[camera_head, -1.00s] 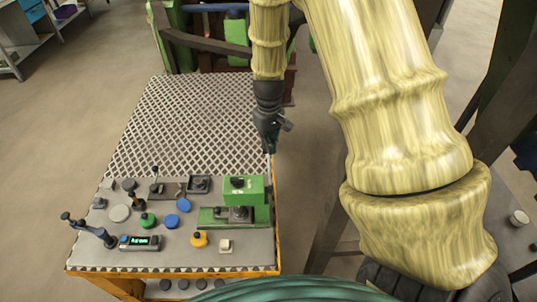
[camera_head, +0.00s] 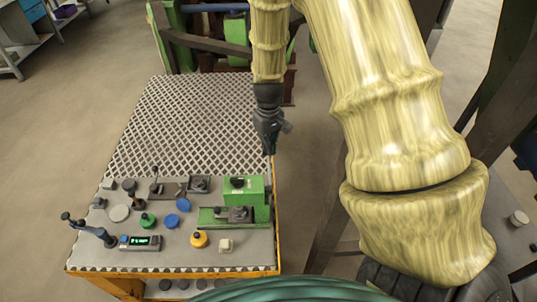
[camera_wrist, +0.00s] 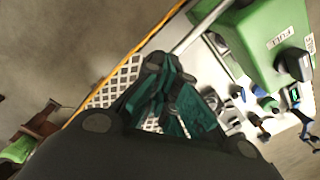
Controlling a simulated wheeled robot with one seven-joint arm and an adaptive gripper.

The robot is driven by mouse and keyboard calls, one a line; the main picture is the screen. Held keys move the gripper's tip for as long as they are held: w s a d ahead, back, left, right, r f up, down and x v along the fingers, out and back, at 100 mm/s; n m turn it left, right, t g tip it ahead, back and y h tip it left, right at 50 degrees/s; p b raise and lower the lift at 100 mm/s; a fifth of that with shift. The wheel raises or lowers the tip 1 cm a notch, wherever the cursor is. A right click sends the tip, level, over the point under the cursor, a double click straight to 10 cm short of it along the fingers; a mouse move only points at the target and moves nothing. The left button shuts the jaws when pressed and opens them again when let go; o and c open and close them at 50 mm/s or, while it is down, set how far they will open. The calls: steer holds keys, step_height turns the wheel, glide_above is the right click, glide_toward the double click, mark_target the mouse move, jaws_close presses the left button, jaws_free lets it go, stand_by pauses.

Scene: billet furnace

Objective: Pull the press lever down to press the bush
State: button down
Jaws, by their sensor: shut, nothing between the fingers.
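The green press (camera_head: 256,186) stands at the right edge of the workbench, with a dark knob on its top face and a green base with dark fittings in front of it. In the wrist view the press (camera_wrist: 262,40) is at the upper right, with a "PULL" label and a black knob (camera_wrist: 295,63). A pale rod (camera_wrist: 200,27) runs beside it; I cannot tell for sure that it is the lever. My gripper (camera_head: 269,150) hangs at the bench's right edge, behind and above the press, apart from it. Its fingers (camera_wrist: 158,64) are shut and empty. I cannot make out the bush.
The workbench (camera_head: 190,120) has a perforated, clear back half. Its front holds several knobs and buttons, a green-lit display (camera_head: 140,241) and a dark blue handle (camera_head: 90,230) at left. A dark post stands right of the bench. Open floor lies to the left.

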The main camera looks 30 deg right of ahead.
steer(key=shift+w+d+f, duration=0.1)
steer(key=shift+f, duration=0.8)
steer(key=shift+w+d+f, duration=0.1)
steer(key=shift+f, duration=0.8)
stand_by(1.8)
steer(key=shift+s+a+f, duration=0.1)
steer(key=shift+f, duration=0.4)
stand_by(0.8)
steer(key=shift+r, duration=0.15)
steer(key=shift+r+p, duration=3.45)
steer(key=shift+r, duration=1.3)
steer(key=shift+r, duration=0.1)
steer(key=shift+r, duration=2.45)
